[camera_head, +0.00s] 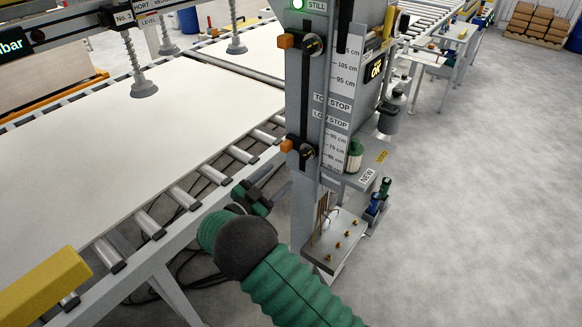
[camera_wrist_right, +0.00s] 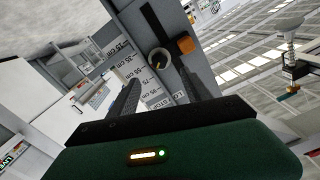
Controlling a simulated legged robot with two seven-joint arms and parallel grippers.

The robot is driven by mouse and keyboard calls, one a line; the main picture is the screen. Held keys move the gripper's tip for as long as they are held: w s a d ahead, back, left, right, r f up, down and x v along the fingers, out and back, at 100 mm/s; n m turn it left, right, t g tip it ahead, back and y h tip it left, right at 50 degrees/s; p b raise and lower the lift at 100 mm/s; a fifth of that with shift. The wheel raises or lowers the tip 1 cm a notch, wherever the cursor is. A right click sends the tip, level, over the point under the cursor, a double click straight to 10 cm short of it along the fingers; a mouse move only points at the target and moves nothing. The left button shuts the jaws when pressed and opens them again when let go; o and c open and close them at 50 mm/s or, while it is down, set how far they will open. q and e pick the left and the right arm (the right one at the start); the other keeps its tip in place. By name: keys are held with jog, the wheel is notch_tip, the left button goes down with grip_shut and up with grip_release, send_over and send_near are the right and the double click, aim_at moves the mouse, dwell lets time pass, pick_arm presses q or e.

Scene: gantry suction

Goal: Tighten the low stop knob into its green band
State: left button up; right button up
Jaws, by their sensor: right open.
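The low stop knob (camera_head: 307,152) is a dark round knob on the grey column, just below the "LOW STOP" label, with an orange block (camera_head: 287,145) to its left. In the right wrist view the knob (camera_wrist_right: 160,58) shows as a round face with a small yellowish mark, beside an orange block (camera_wrist_right: 186,45). I cannot make out a green band. My right gripper (camera_head: 279,181) is below and left of the knob, open and empty. In the wrist view its fingers (camera_wrist_right: 159,78) point toward the knob, apart from it. My left gripper is out of view.
A similar top stop knob (camera_head: 312,44) sits higher on the column (camera_head: 300,95). A roller conveyor carrying a white sheet (camera_head: 130,130) runs at left. A small tray with brass pegs (camera_head: 335,248) and a shelf with a green-topped jar (camera_head: 354,155) are right of my gripper.

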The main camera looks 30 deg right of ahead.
jog(key=v, duration=0.5)
